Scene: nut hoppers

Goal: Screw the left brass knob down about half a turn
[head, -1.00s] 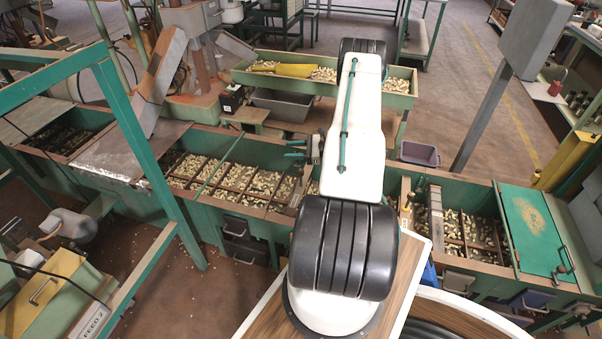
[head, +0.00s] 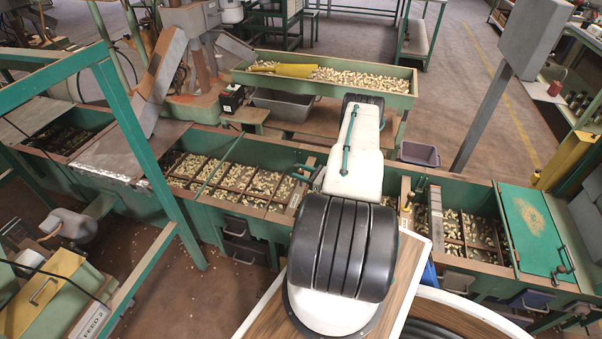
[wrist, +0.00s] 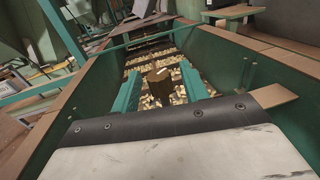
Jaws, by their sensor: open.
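In the wrist view, a brown-brass round knob (wrist: 158,93) with a pale mark on its top stands between the two teal fingers of my gripper (wrist: 159,78). The fingers are open, one on each side of the knob, with a small gap on both sides. Its lower part is hard to make out against the nuts behind. In the head view my arm reaches over the hopper row and hides the knob.
Green hopper walls (wrist: 250,72) rise on both sides of my gripper in the wrist view. Divided bins of nuts (head: 215,172) lie left of my arm. A long green trough (head: 330,78) stands behind, and a green lid (head: 530,225) covers the right end.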

